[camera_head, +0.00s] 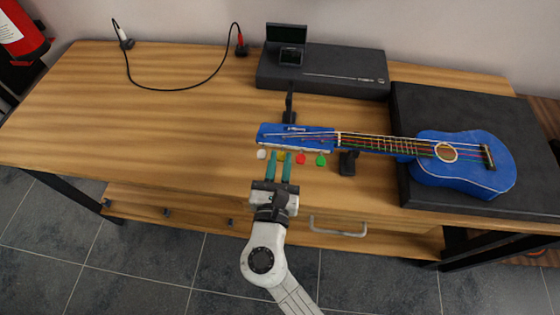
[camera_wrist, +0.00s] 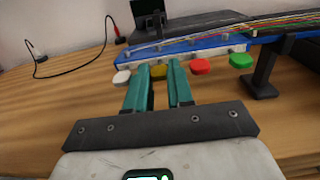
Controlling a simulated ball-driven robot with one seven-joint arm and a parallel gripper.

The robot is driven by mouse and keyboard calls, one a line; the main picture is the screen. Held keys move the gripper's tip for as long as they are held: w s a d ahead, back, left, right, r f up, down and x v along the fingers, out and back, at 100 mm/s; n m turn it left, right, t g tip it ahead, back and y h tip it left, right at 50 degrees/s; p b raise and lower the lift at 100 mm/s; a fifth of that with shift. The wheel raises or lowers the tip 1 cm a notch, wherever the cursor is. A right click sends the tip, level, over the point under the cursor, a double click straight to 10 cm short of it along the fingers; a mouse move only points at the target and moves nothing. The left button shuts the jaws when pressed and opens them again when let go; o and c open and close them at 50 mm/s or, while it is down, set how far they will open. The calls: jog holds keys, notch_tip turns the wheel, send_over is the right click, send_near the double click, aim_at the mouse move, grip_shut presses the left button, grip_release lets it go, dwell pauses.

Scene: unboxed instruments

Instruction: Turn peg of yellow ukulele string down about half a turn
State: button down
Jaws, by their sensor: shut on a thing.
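The blue ukulele (camera_head: 462,178) lies with its body on a black case and its headstock (camera_head: 296,138) pointing left. Along the headstock's near edge are a white peg (camera_head: 262,154), a yellow peg (camera_head: 282,156), a red peg (camera_head: 300,158) and a green peg (camera_head: 321,160). My gripper (camera_head: 279,162) has its teal fingers on either side of the yellow peg, shut on it. In the wrist view the yellow peg (camera_wrist: 160,72) shows between the fingertips (camera_wrist: 160,70), partly hidden by them. The red peg (camera_wrist: 201,67) is just right of the right finger.
A black neck support (camera_head: 347,163) stands near the green peg. A dark instrument box (camera_head: 330,72) lies behind the headstock. A cable with clips (camera_head: 175,88) lies on the wooden table (camera_head: 110,125), whose left part is mostly clear.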

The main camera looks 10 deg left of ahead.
jog(key=shift+f+m+b, duration=0.1)
jog(key=shift+m+b, duration=0.2)
